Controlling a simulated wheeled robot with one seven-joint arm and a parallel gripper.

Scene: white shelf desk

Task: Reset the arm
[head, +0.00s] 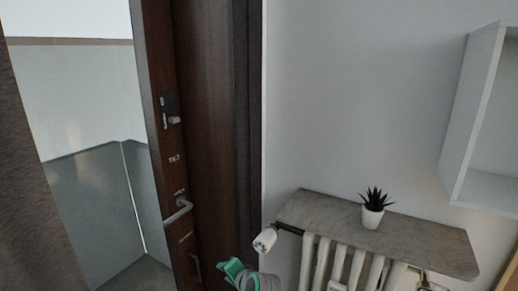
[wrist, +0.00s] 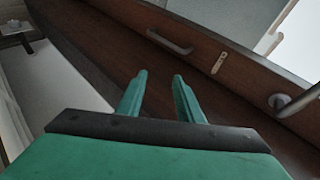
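My gripper (wrist: 160,82) shows in the wrist view with its two green fingers apart and nothing between them. It points toward the dark brown door. In the head view part of my green gripper (head: 236,268) shows at the bottom centre, in front of the door's lower right side and left of the radiator. Its fingertips are too small to make out there. The door (head: 206,120) has a metal lever handle (head: 178,211), which also shows at the right of the wrist view (wrist: 297,100). My gripper is apart from this handle.
A radiator (head: 308,262) with a grey stone shelf (head: 420,236) stands right of the door. A small potted plant (head: 372,216) sits on the shelf. A white wall cabinet (head: 472,110) hangs at the upper right. The wall between door and cabinet is bare.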

